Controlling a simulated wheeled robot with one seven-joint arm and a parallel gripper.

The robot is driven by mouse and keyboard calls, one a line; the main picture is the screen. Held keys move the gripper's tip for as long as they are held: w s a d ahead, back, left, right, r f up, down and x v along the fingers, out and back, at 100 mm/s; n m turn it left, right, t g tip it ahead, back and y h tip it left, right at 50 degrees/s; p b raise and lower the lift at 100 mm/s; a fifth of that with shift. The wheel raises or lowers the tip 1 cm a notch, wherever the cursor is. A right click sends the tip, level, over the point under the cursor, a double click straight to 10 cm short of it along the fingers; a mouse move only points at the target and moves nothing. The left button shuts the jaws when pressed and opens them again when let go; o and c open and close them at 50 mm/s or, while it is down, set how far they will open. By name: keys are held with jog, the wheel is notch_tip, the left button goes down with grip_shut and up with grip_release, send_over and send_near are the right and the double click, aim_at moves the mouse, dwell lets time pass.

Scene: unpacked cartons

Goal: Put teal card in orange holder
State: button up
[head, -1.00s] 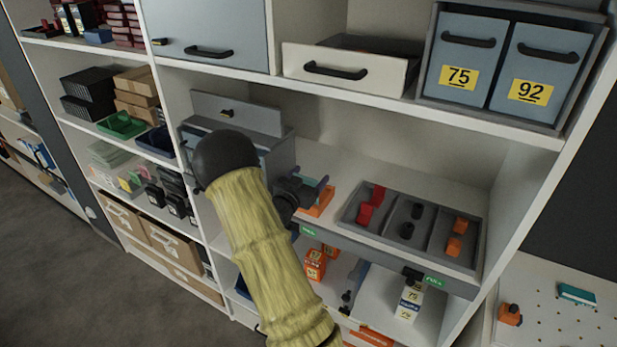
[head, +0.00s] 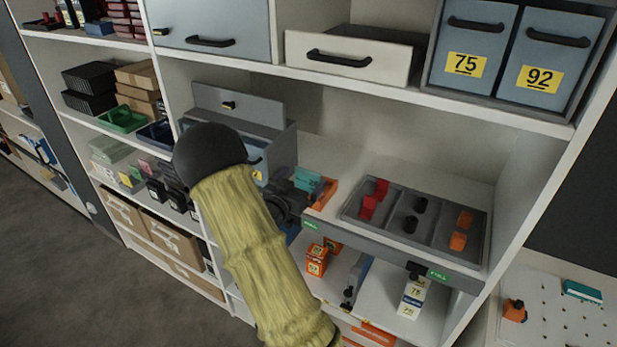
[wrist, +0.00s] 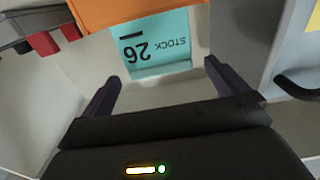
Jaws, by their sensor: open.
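The teal card (wrist: 158,48), marked STOCK 26, stands with its printed face toward the wrist camera, the print upside down in that view. Its far end meets the orange holder (wrist: 140,10) and looks seated in it; the exact fit is hidden. In the head view the teal card (head: 307,180) shows beside the orange holder (head: 329,193) on the middle shelf. My gripper (wrist: 163,71) is open, its two fingers apart on either side of the card's near edge, with visible gaps to it. In the head view my arm partly hides the gripper.
A grey tray (head: 376,222) with red, black and orange pieces lies right of the holder. A grey drawer unit (head: 283,150) stands close on the left. The shelf above carries drawers and bins marked 75 and 92. A teal item (head: 583,291) is on the right pegboard.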

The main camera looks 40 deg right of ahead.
jog(key=b+v, duration=0.1)
jog(key=v, duration=0.5)
jog(key=shift+s+a+b, duration=0.2)
jog(key=shift+a+b, duration=0.15)
jog(key=shift+b, duration=0.05)
jog(key=a+f+n+t+y, duration=0.1)
jog(key=a+f+n+y, duration=0.1)
jog(key=a+n+y, duration=0.4)
jog(key=a+f+n+t+y, duration=0.1)
jog(key=a+f+y, duration=0.1)
jog(key=a+y, duration=0.6)
jog(key=s+a+n+g+y, duration=0.1)
jog(key=s+a+n+g, duration=0.2)
jog(key=s, duration=0.4)
jog(key=s+a+n+g+y, duration=0.1)
jog(key=s+a+n+g, duration=0.2)
jog(key=s+a, duration=0.2)
jog(key=s, duration=0.3)
jog(key=shift+s+a+f+y, duration=0.2)
jog(key=shift+s+a+y, duration=0.05)
jog(key=shift+y, duration=0.05)
